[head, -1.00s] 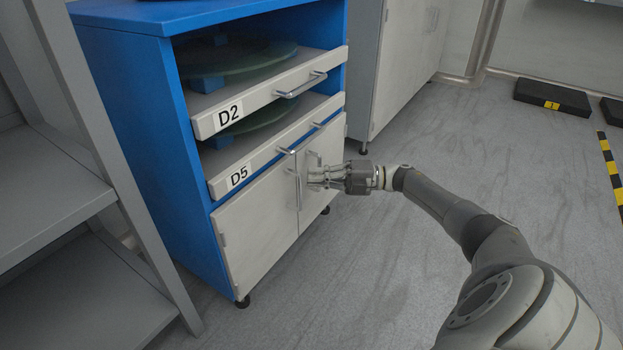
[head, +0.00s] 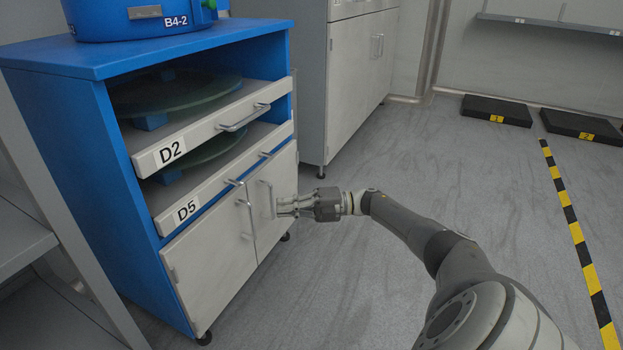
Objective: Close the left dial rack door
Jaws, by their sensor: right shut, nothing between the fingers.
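The dial rack is a blue cabinet (head: 130,185) with two pale doors under its shelves. The left door (head: 208,268), with a vertical bar handle at its right edge, looks flush or nearly flush with the front; a small gap cannot be ruled out. The right door (head: 284,172) beside it also looks flat against the front. My right gripper (head: 280,207) is shut and empty, with its fingertips at the right door's face beside that door's handle. I cannot tell whether they touch it. My left gripper is not in view.
Shelves labelled D2 (head: 210,128) and D5 (head: 225,182) sit above the doors. A blue container (head: 120,22) marked B4-2 stands on top. A grey shelf unit (head: 25,240) is at left. A pale cabinet (head: 350,90) stands behind.

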